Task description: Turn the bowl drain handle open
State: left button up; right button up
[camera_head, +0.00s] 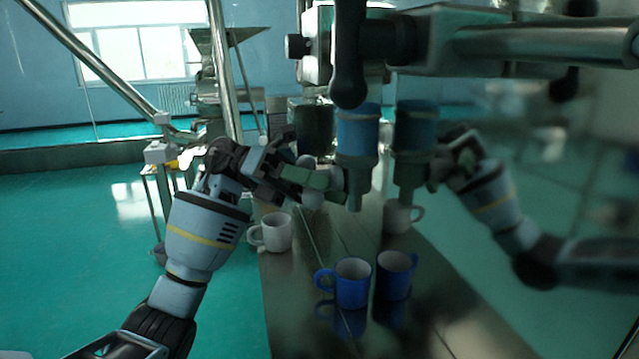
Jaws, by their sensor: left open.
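The bowl drain appears to be the blue-banded fitting (357,130) with a grey lower end, hanging below the machine. Its drain handle is not clearly distinguishable; a small pale rounded part (312,198) shows beside my fingers, but I cannot tell whether it is the handle. My left gripper (325,179) is open at the left side of the fitting's grey lower end. Its fingers overlap that end in the picture, and contact cannot be told. My right gripper is not in view; the arm at the right appears to be a reflection of my left arm.
A white mug (277,232) and a blue mug (351,283) stand on the dark shiny table (290,325) below. A reflective steel surface (540,200) fills the right and mirrors them. A black lever (348,60) and thick bar (545,43) hang overhead.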

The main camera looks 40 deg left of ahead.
pick_arm(q)
jog(key=shift+d, duration=0.1)
grip_shut()
jog(key=shift+f, duration=0.1)
dwell(0.3)
jog(key=m+y, duration=0.1)
jog(key=y, duration=0.1)
jog(key=m+t+y, duration=0.1)
jog(key=m+y, duration=0.1)
jog(key=y, duration=0.1)
jog(key=a+f+m+t+y, duration=0.1)
jog(key=m+y, duration=0.1)
jog(key=shift+w+f+y, duration=0.1)
jog(key=shift+w+y, duration=0.25)
jog(key=shift+y, duration=0.05)
jog(key=shift+m, duration=0.3)
dwell(0.4)
grip_release()
